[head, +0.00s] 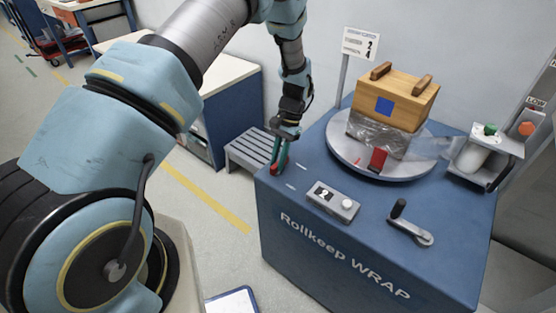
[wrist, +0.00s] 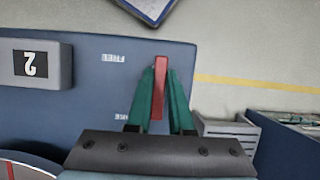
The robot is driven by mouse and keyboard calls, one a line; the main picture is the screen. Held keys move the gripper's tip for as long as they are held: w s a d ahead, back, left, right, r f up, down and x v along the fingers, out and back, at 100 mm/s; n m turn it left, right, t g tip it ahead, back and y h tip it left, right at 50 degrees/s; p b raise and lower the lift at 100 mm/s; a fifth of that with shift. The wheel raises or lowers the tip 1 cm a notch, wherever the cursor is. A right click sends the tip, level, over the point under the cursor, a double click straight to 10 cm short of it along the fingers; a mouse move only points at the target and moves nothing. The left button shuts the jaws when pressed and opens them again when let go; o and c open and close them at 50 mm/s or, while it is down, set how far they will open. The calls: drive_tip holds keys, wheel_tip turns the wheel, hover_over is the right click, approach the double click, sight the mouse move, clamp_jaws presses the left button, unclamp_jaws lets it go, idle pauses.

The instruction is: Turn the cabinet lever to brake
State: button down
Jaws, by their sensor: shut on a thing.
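The blue cabinet (head: 350,225) reads "Rollkeep WRAP" on its front. A red lever (wrist: 161,72) sits at the cabinet's edge by its left end in the head view. My gripper (wrist: 160,85) has its green fingers closed on both sides of the red lever. In the head view my gripper (head: 280,163) reaches down to the cabinet's left edge, and only a little red shows there. Two small white labels lie on the top beside the lever; the upper one (wrist: 114,57) seems to read "FREE", and the lower one (wrist: 122,117) is partly hidden.
A turntable (head: 345,163) carries a wooden box (head: 395,92) on a wrapped load. A grey block marked 2 (head: 333,202) and a black-knobbed crank (head: 410,225) are on the cabinet top. A grey slatted stool (head: 252,150) stands close behind my gripper. Floor is open at left.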

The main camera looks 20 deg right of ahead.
drive_tip(key=c, duration=0.8)
unclamp_jaws()
drive_tip(key=b+v, duration=0.2)
drive_tip(key=v, duration=0.8)
drive_tip(key=shift+r, duration=0.4)
drive_tip(key=shift+d, duration=0.1)
drive_tip(key=a+r+n+t+h+p, duration=0.1)
drive_tip(key=a+r+n, duration=0.1)
drive_tip(key=a+r, duration=0.45)
drive_tip(key=a+r+n+h+p, duration=0.1)
drive_tip(key=a+r+n+h, duration=0.15)
drive_tip(key=a, duration=0.75)
drive_tip(key=a+r+n+t+p, duration=0.1)
drive_tip(key=a+r+n, duration=0.2)
drive_tip(key=a+r, duration=0.35)
drive_tip(key=s+a+n+t, duration=0.1)
drive_tip(key=s+a, duration=0.2)
drive_tip(key=a, duration=0.2)
drive_tip(key=s+a+r+n, duration=0.1)
drive_tip(key=s+a+n, duration=0.1)
drive_tip(key=s+a, duration=0.2)
drive_tip(key=shift+a+t+h+p, duration=0.35)
drive_tip(key=shift+a+t+p, duration=0.05)
drive_tip(key=shift+a, duration=0.8)
